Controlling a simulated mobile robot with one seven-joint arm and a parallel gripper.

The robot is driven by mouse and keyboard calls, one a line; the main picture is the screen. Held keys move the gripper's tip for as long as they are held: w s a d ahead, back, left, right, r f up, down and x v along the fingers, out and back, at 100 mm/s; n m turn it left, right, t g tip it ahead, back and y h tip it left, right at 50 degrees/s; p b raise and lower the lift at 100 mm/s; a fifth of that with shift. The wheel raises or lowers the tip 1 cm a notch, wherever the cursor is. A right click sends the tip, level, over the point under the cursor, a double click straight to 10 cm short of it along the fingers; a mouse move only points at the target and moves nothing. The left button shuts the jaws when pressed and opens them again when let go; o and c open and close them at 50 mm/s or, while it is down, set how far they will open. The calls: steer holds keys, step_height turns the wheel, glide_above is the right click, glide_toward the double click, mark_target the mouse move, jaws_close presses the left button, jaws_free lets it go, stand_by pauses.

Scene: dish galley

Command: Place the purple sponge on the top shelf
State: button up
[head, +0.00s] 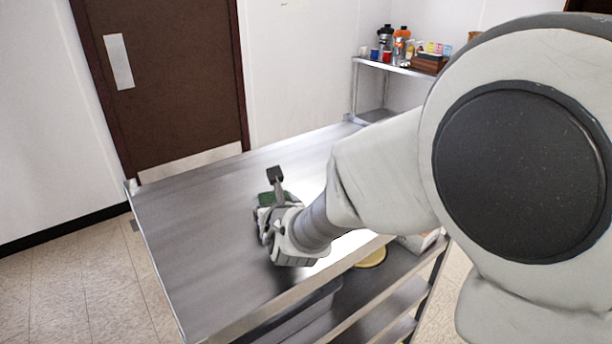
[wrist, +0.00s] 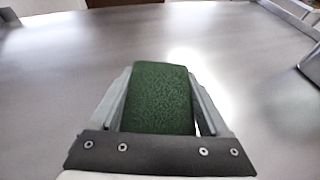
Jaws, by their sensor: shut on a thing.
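A sponge with a green, rough-looking face (wrist: 158,100) sits between the fingers of my gripper (wrist: 160,80) in the wrist view. No purple shows on the part that I see; its other sides are hidden. In the head view a little of its green (head: 265,199) shows beside my gripper (head: 271,203), which is shut on it. My gripper is over the middle of the metal unit's top shelf (head: 190,225), a wide bare steel surface. I cannot tell whether the sponge touches the steel.
Lower shelves under the top hold a grey bin (head: 305,318) and a round yellowish thing (head: 371,258). A far corner shelf (head: 398,68) carries bottles, cups and boxes. A brown door (head: 170,80) stands behind. The top's left part is clear.

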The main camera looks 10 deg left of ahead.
steer(key=shift+f, duration=0.15)
steer(key=o, duration=1.1)
steer(key=shift+o, duration=0.2)
